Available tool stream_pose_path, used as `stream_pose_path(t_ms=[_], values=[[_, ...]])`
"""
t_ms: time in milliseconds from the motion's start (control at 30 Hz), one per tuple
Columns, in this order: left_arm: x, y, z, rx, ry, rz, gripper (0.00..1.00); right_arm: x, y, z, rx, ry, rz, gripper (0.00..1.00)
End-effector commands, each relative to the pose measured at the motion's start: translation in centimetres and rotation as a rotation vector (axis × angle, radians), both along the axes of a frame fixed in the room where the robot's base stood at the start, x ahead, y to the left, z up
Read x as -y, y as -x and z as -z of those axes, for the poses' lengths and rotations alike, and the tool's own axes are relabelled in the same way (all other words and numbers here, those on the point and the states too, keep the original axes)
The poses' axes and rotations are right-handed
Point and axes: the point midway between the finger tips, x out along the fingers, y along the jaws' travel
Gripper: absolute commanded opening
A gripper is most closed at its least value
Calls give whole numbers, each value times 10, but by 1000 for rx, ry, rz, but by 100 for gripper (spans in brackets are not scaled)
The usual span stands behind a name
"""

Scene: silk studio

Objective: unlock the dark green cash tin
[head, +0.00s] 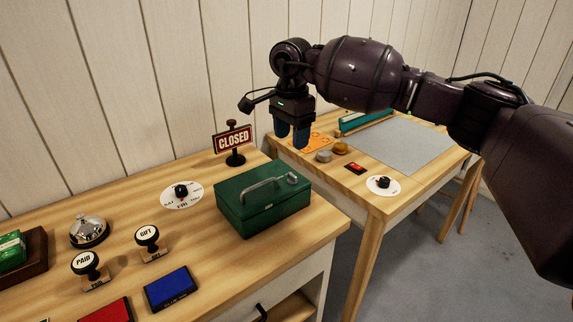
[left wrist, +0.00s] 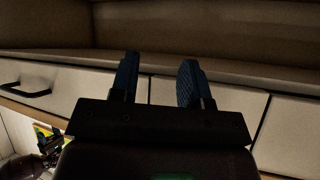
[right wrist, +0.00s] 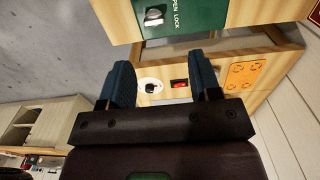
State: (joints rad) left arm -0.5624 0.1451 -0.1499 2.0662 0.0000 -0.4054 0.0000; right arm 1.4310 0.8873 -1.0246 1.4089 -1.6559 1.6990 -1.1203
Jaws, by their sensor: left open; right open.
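The dark green cash tin (head: 250,212) stands closed on the near wooden table, with a grey handle (head: 270,184) on its lid. In the right wrist view, a green face of the tin (right wrist: 205,14) shows at the top, with a silver knob (right wrist: 154,15) beside the words OPEN and LOCK. My right gripper (head: 291,137) is open and empty, above and beyond the tin to the right in the head view. It also shows in the right wrist view (right wrist: 162,82). My left gripper (left wrist: 158,80) is open and empty, facing drawer fronts, and is outside the head view.
Near the tin are a CLOSED sign (head: 233,141), a white dial (head: 182,195), a bell (head: 89,231), two stamps (head: 147,239) and a blue ink pad (head: 172,289). The second table holds a grey mat (head: 400,143), a red switch (head: 355,168) and a white dial (head: 383,186).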

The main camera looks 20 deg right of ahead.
Motion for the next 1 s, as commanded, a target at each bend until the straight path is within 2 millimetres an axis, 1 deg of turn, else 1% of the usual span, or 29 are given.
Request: stream_pose_path(t_ms=[67,167,367,500,600,800,1000], values=[[2,-8,-4,16,2,3,43,1,0,1,4,5,0,57],[2,-7,-3,15,2,3,43,1,0,12,4,4,0,57],[-1,6,6,-15,0,-3,43,1,1,47,1,3,0,57],[-1,8,8,-21,0,-2,43,0,1,70,2,2,0,57],[-1,8,9,-22,-2,-1,43,0,1,83,2,0,0,57],[-1,2,6,-10,-5,6,43,1,1,99,4,2,0,57],[0,-4,3,2,-5,9,43,1,1,103,5,0,0,57]])
